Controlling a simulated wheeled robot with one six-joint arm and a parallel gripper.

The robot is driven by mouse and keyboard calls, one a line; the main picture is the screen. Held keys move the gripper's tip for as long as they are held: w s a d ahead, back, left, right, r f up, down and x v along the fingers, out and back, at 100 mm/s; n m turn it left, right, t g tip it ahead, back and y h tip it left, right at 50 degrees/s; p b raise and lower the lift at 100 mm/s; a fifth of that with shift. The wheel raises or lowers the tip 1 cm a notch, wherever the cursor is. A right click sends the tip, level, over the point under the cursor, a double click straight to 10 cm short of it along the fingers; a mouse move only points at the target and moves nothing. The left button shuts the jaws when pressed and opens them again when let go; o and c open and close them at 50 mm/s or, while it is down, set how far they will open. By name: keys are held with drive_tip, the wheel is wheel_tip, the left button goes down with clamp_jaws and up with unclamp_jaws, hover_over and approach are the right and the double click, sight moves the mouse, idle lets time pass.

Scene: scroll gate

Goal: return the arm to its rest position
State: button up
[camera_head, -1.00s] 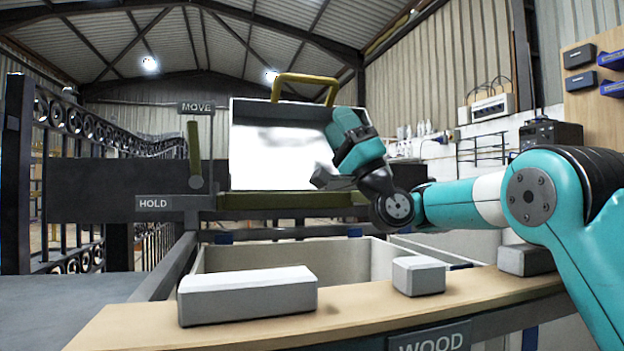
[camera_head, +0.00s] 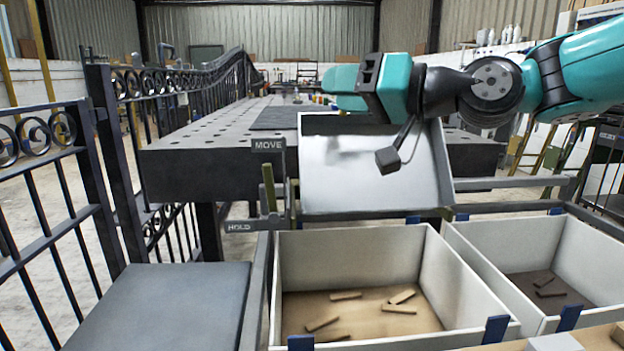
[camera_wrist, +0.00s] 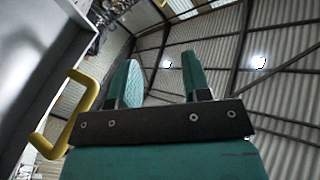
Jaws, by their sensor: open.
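My gripper (camera_head: 340,88) is at the end of my teal arm, which reaches in from the upper right in the head view. It points left, in front of the upper edge of a white tilted tray (camera_head: 365,180). In the wrist view my gripper (camera_wrist: 158,78) has its two teal fingers spread apart with nothing between them. A yellow handle (camera_wrist: 68,112) stands to the left of the fingers there, apart from them.
Below the tray is a pale bin (camera_head: 350,240) with several wooden pieces. Another bin (camera_head: 470,240) with dark pieces stands to its right. A lever (camera_head: 269,188) stands by the MOVE and HOLD signs. An iron gate (camera_head: 100,170) is at left; a perforated table (camera_head: 215,135) is behind.

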drive_tip(key=s+d+r+g+h+p, duration=0.2)
drive_tip(key=s+d+g+h+p, duration=0.1)
drive_tip(key=s+p, duration=0.5)
drive_tip(key=s+d+r+g+h+p, duration=0.3)
drive_tip(key=s+d+h+p, duration=0.1)
drive_tip(key=s+p, duration=0.5)
drive_tip(key=s+d+r+n+g+h+p, duration=0.1)
drive_tip(key=s+d+r+g+h+p, duration=0.1)
drive_tip(key=s+p, duration=0.6)
drive_tip(key=d+g+h+p, duration=0.1)
drive_tip(key=h+p, duration=0.1)
drive_tip(key=shift+s+d+r+p, duration=0.15)
drive_tip(key=shift+s+r+p, duration=0.15)
drive_tip(key=shift+p, duration=0.05)
